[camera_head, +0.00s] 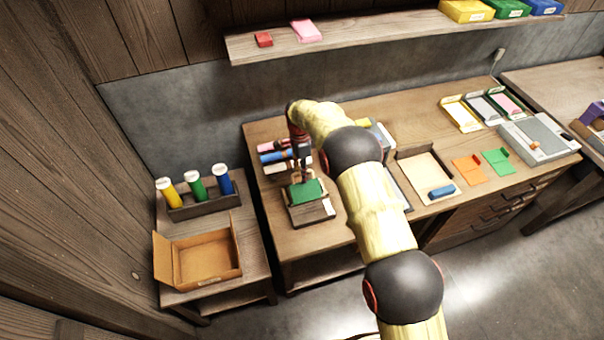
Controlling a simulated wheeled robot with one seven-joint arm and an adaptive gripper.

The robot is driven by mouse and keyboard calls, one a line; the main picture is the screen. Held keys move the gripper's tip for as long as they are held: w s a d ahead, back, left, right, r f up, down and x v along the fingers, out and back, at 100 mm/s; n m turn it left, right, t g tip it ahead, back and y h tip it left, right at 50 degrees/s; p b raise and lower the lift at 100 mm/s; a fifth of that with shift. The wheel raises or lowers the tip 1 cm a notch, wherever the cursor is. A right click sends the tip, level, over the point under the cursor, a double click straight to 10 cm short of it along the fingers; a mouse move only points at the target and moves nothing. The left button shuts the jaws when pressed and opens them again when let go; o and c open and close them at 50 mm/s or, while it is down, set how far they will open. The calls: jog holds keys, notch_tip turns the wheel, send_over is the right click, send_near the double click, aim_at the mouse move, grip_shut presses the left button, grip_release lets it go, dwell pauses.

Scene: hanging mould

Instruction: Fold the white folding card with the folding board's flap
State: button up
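My gripper (302,174) points down at the left part of the long wooden table, over a small dark-and-brown board (309,214) with a green panel (306,192). This looks like the folding board with its flap, but I cannot be sure. The fingertips are at the back edge of the green panel; I cannot tell whether they touch it or are open or shut. A small white patch (328,207) shows at the board's right side. It may be part of the white folding card; the rest is hidden or too small to make out.
Pink, blue and white items (272,157) lie behind the board. A shallow tray (428,168) with a blue block, an orange card (468,168), a green card (497,161) and a grey device (541,137) stand right. An open cardboard box (205,258) is on the left table.

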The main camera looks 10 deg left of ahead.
notch_tip(320, 180, up, 12)
jog(key=w+a, duration=0.1)
jog(key=shift+w+f, duration=0.15)
jog(key=shift+w, duration=0.1)
jog(key=shift+c, duration=0.4)
dwell(0.6)
